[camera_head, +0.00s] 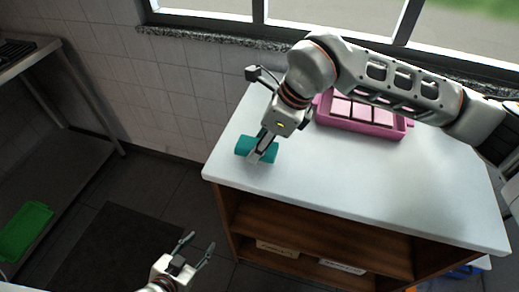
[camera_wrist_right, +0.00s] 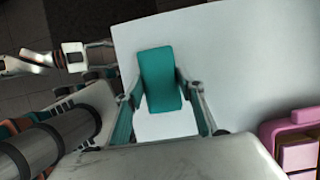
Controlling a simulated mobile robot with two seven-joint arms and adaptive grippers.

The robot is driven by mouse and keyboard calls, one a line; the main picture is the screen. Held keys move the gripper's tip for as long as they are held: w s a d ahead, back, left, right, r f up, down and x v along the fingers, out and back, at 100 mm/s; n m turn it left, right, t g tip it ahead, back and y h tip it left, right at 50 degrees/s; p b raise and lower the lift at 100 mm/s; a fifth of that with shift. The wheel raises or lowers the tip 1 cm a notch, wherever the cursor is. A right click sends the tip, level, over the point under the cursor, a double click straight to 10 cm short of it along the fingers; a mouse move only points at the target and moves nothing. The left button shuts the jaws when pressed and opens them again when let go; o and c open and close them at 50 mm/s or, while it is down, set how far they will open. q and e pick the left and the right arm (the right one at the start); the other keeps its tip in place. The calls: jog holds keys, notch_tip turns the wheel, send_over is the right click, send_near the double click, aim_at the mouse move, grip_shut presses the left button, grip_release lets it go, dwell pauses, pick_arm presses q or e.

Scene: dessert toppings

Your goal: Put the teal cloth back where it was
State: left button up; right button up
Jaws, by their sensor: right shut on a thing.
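I cannot tell whether the cloth touches the counter. My left gripper (camera_head: 198,250) is low at the bottom of the head view, over the floor in front of the counter, with its fingers apart and nothing between them.
A pink tray (camera_head: 322,115) with several compartments stands at the back of the counter, beneath my right arm. The counter's front and right are clear. Labelled shelves are below. A green tray (camera_head: 22,228) lies at the far lower left. A dark mat (camera_head: 110,245) covers the floor.

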jog(key=shift+f, duration=1.25)
jog(key=shift+f, duration=0.15)
jog(key=o, duration=1)
jog(key=v, duration=1.2)
